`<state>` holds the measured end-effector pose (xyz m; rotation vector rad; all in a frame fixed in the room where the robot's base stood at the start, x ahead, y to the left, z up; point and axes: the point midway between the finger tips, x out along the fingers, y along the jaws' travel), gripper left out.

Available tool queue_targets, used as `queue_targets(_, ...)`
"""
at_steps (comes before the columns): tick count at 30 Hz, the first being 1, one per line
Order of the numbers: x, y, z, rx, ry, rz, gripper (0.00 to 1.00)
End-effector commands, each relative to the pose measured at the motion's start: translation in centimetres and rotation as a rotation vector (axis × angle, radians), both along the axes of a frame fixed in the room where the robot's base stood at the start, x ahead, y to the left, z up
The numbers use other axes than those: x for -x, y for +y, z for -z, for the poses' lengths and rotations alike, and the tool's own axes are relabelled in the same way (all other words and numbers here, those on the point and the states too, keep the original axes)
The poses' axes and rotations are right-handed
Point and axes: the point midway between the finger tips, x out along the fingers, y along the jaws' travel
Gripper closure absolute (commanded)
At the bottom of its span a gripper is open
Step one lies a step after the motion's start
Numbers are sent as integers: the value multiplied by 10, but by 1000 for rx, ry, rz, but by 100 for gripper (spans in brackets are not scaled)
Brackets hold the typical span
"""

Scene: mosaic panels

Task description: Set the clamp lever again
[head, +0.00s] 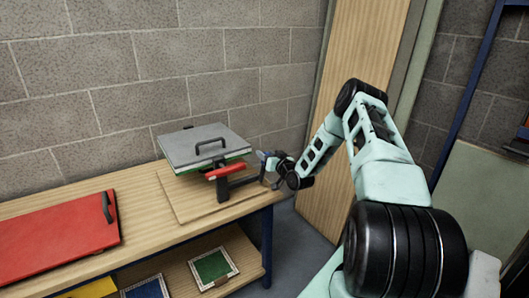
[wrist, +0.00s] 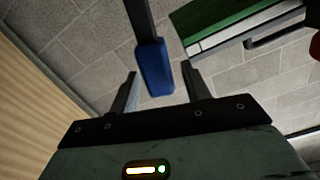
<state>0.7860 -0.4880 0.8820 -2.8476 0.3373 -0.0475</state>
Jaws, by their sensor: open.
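The clamp lever's blue grip (wrist: 154,70) hangs on a dark bar between the two fingers of my gripper (wrist: 160,72) in the wrist view. The fingers are open, with a gap on each side of the grip. In the head view my gripper (head: 274,164) is at the right side of the clamp stand, by the blue lever end (head: 263,155), which is small and partly hidden there. The stand has a dark base arm (head: 238,184) and a red part (head: 225,171). A grey plate with a black handle (head: 203,147) lies over a green panel (head: 240,153).
The stand is on a board on a wooden bench (head: 150,222). A red panel with a dark handle (head: 60,229) lies at the bench's left. Green (head: 212,264) and blue framed panels lie on the shelf below. A block wall is behind; a wooden door panel (head: 352,60) stands right.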

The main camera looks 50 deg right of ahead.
Motion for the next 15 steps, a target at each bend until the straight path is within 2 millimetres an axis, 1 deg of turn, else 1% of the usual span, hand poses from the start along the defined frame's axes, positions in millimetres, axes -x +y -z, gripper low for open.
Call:
queue_targets(1, -6, -1, 0, -1, -1, -1, 53)
queue_targets(3, -12, -2, 0, -1, 1, 0, 53)
queue_targets(6, -17, -4, 0, 0, 0, 0, 53)
queue_targets(15, -19, -5, 0, 0, 0, 0, 53)
